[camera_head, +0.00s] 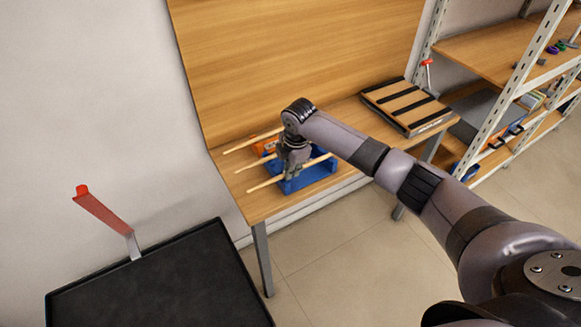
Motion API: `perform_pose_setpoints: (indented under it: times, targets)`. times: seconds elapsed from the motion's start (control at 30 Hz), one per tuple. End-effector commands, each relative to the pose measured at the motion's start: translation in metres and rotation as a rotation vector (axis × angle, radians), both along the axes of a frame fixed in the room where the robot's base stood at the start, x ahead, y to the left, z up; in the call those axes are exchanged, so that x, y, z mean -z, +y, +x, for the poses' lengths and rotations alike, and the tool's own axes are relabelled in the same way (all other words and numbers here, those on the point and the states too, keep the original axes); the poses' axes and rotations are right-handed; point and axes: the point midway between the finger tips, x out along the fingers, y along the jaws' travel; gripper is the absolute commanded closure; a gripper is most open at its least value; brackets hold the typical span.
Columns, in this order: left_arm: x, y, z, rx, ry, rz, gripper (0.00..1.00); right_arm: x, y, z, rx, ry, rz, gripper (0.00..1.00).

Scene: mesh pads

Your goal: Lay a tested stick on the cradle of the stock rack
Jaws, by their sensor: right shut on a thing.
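My right gripper (288,174) reaches down over a blue rack (312,180) on the wooden table. It is shut on a light wooden stick, apparently the front stick (264,184), which runs from lower left to upper right past the fingertips. The gripper covers the stick's middle. Whether this stick touches the rack is hidden. Two more sticks show behind it: a middle stick (250,166) and a rear stick (245,143), both with their right ends hidden by my gripper and arm. My left gripper is not in view.
An orange item (266,147) lies behind the rack. A wooden board with black strips (408,104) lies at the table's right end. A black tray (165,283) with a red flag (104,212) stands at lower left. Metal shelving (520,95) stands at right. Bare tabletop (258,206) shows in front.

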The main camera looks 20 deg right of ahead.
Motion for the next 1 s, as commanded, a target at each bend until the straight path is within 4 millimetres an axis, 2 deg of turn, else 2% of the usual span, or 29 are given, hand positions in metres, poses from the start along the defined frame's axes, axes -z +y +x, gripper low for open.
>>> perform_pose_setpoints:
  times: [0.17,0.2,0.53,1.0]
  targets:
    - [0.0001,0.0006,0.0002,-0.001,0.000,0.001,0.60,0.0034,0.0001,-0.0023,-0.001,0.008,-0.002,1.00]
    - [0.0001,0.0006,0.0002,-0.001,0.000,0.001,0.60,0.0036,0.0000,-0.0025,-0.001,0.008,-0.002,0.88]
    - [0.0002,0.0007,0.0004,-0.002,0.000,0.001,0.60,0.0047,0.0001,-0.0033,-0.001,0.011,-0.002,0.66]
    - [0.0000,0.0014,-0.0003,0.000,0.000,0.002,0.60,0.0029,0.0001,-0.0024,-0.001,0.008,-0.001,0.65]
